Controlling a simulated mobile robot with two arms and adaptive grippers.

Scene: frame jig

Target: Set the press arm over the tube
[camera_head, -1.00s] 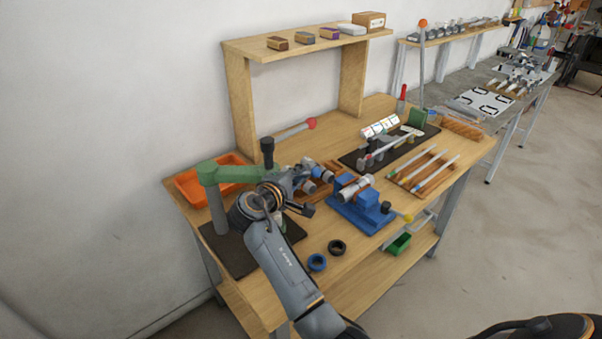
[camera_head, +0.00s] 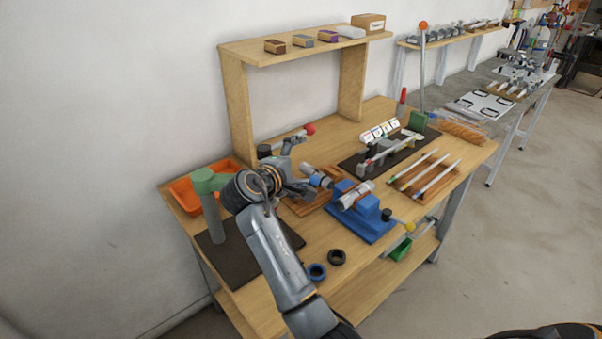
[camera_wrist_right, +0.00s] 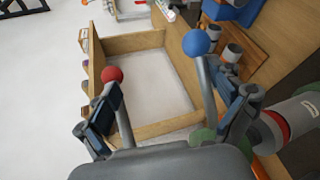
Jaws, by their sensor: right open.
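The press stands on a black base (camera_head: 270,253) at the table's left, with a grey post (camera_head: 216,222) and a green press arm (camera_head: 204,183), partly hidden by my right arm. My right gripper (camera_head: 305,161) is open beyond the green arm. In the wrist view, the gripper (camera_wrist_right: 180,95) has a red ball (camera_wrist_right: 112,74) on a rod by its left finger and a blue ball (camera_wrist_right: 196,43) on a rod by its right finger. I cannot tell whether either finger touches a rod. A silver tube (camera_head: 357,193) lies across a blue fixture (camera_head: 374,226). My left gripper is not in view.
A wooden shelf (camera_head: 236,105) stands behind the press. An orange tray (camera_head: 184,190) is at the back left. A wooden rack with pens (camera_head: 424,172) is on the right. Bare tabletop lies at the front.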

